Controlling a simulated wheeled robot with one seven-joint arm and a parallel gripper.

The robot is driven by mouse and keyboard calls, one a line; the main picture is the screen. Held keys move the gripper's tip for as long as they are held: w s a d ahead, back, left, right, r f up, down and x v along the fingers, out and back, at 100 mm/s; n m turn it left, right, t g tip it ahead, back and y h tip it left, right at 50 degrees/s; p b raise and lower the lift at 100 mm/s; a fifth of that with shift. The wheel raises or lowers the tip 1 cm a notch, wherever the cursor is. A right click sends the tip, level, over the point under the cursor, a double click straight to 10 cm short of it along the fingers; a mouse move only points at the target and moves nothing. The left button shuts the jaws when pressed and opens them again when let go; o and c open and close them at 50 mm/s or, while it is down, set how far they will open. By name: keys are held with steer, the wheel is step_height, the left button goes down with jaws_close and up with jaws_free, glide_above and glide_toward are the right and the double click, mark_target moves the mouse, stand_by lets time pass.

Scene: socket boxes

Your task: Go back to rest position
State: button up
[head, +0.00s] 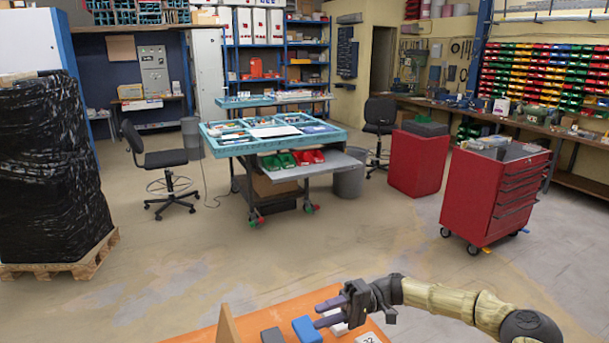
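My gripper (322,313) is at the bottom middle of the head view, pointing left over an orange table. Its two dark fingers are apart with a gap between them, and I see nothing held there. A blue socket box (307,330) is just below and left of the fingertips; I cannot tell whether they touch. A dark grey box (271,335) sits to its left. A white label with digits (370,338) lies at the bottom edge, cut off by the frame.
The orange table (285,309) has a wooden upright panel (228,325) on its left. Beyond it the floor is open. A red tool cabinet (497,195) stands right, a teal workbench (262,144) in the middle, and a black-wrapped pallet (50,165) left.

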step_height(320, 180, up, 6)
steer(key=p, duration=0.4)
steer(key=shift+p, duration=0.4)
